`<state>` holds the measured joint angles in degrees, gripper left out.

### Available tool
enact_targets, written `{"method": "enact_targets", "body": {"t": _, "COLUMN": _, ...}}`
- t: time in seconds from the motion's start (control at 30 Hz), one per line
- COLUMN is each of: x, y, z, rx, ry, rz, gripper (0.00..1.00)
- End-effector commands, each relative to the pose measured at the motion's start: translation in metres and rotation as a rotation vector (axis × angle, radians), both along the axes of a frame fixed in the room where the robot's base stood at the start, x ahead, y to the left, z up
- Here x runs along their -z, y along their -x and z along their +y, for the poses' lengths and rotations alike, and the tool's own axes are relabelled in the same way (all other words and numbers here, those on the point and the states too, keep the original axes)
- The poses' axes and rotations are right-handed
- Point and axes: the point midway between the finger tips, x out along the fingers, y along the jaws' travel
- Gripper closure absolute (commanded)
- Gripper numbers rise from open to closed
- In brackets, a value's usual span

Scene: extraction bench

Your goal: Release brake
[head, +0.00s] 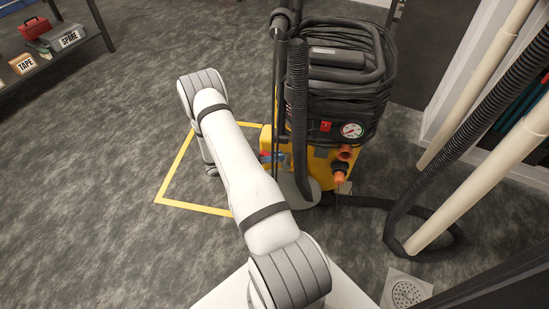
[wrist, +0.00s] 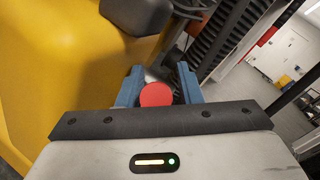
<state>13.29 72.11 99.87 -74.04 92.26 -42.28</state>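A round red knob (wrist: 156,95) shows in the wrist view, between the two blue fingers of my gripper (wrist: 159,84). I cannot tell whether it is the brake's handle. The fingers stand apart, one on each side of the knob, and I see no clear grip on it. In the head view my gripper (head: 270,158) is low against the left side of the yellow extraction machine (head: 318,170), and my arm partly hides it. The machine carries a coiled black hose (head: 345,95), a dial gauge (head: 352,130) and orange ports (head: 343,160). Its wheels and any brake mechanism are hidden.
A yellow floor outline (head: 180,170) lies left of the machine, with open grey floor around it. Pale pipes (head: 490,180) and a black corrugated hose (head: 450,135) stand to the right, above a floor drain (head: 406,292). A shelf (head: 75,48) is at upper left.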

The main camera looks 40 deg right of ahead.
Motion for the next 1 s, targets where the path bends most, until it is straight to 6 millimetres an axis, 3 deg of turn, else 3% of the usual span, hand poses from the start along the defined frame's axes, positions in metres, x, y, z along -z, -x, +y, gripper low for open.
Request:
{"method": "enact_targets", "body": {"t": 0.27, "x": -0.0003, "y": 0.0010, "z": -0.0017, "rx": 0.001, "ry": -0.001, "rz": 0.000, "gripper": 0.68}}
{"method": "enact_targets", "body": {"t": 0.67, "x": -0.0005, "y": 0.0014, "z": -0.0014, "rx": 0.001, "ry": 0.000, "rz": 0.000, "gripper": 1.00}}
{"method": "enact_targets", "body": {"t": 1.0, "x": -0.0014, "y": 0.0020, "z": 0.0016, "rx": 0.003, "ry": -0.002, "rz": -0.001, "gripper": 1.00}}
